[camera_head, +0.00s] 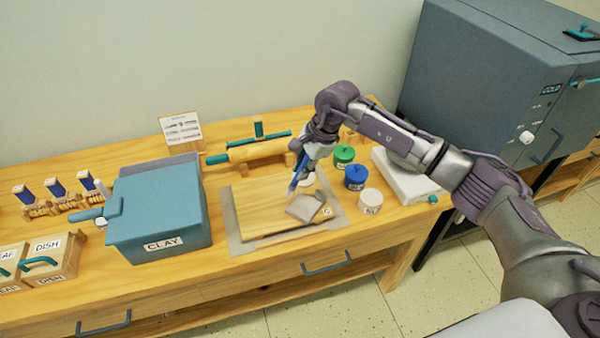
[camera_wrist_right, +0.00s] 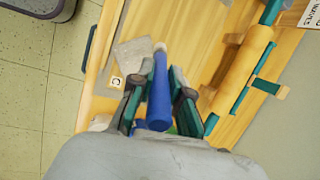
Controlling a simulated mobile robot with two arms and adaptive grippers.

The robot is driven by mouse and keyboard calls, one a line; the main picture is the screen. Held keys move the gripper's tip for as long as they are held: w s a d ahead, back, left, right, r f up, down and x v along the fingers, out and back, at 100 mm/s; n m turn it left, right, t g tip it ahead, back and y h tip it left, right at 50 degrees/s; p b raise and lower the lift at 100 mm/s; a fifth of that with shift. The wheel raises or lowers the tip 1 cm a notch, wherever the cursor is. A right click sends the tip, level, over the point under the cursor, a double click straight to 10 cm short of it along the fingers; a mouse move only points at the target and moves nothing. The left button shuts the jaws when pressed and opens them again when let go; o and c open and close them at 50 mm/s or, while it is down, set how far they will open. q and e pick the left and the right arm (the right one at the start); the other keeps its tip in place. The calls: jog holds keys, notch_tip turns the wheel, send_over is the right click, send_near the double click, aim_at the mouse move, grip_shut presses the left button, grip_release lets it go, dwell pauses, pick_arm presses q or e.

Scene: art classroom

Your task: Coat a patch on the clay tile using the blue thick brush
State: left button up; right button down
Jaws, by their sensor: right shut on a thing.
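My right gripper (camera_head: 303,168) is shut on the blue thick brush (camera_head: 295,183), above the wooden board at mid-table. In the right wrist view the brush (camera_wrist_right: 160,92) sits between the fingers, with its pale tip pointing away from the wrist. The grey clay tile (camera_head: 306,207) lies on the board (camera_head: 262,207), just right of and below the brush. The tile also shows in the right wrist view (camera_wrist_right: 131,54), beside the brush tip. I cannot tell whether the brush touches the tile. My left gripper is not in view.
Green (camera_head: 344,154), blue (camera_head: 356,177) and white (camera_head: 370,201) jars stand right of the board. A blue-grey clay bin (camera_head: 158,215) stands to its left. A rolling pin (camera_head: 250,150) lies behind. A kiln (camera_head: 490,85) stands at the right.

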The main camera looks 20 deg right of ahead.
jog(key=shift+a+p+v, duration=0.2)
jog(key=shift+p+v, duration=0.1)
jog(key=shift+v, duration=0.75)
jog(key=shift+w+a+r+p, duration=0.15)
jog(key=shift+r+p, duration=0.1)
jog(key=shift+r, duration=0.25)
jog(key=shift+w+d+r+p, duration=0.1)
jog(key=shift+r+p, duration=0.15)
jog(key=shift+r, duration=0.25)
jog(key=shift+s+r, duration=0.15)
jog(key=shift+r, duration=0.4)
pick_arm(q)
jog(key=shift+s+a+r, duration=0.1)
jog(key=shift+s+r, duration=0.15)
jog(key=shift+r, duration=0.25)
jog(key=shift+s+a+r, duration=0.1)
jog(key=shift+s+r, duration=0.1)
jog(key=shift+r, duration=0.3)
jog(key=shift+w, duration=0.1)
pick_arm(e)
jog(key=shift+f, duration=0.1)
